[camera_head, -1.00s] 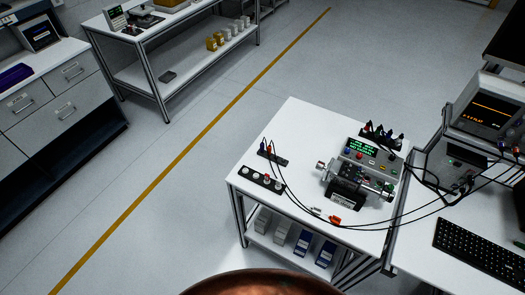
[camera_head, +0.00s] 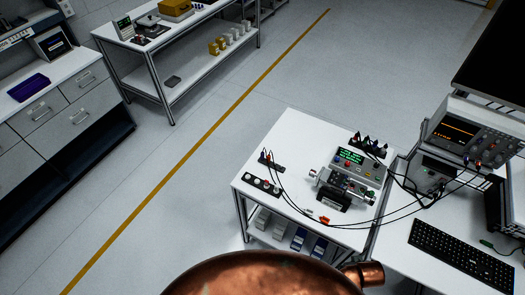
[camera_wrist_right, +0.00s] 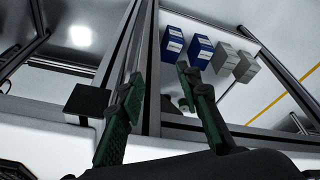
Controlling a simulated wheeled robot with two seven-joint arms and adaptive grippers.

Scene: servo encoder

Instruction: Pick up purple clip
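Several small dark clips with coloured parts stand in a black rack (camera_head: 368,146) at the back right of the white table (camera_head: 290,140) in the head view. A few more stand in a smaller black rack (camera_head: 271,162) at the table's left. They are too small to tell which one is purple. My right gripper (camera_wrist_right: 160,76) shows in the right wrist view, its two green fingers apart with nothing between them. Shelf boxes show beyond the fingers. My left gripper is not in view.
A grey instrument with a green display (camera_head: 352,157) and a motor-like unit (camera_head: 338,188) stand on the table, with black cables looping across the front. A black strip with round knobs (camera_head: 262,184) lies at the left. An oscilloscope (camera_head: 466,135) and keyboard (camera_head: 462,255) are at the right.

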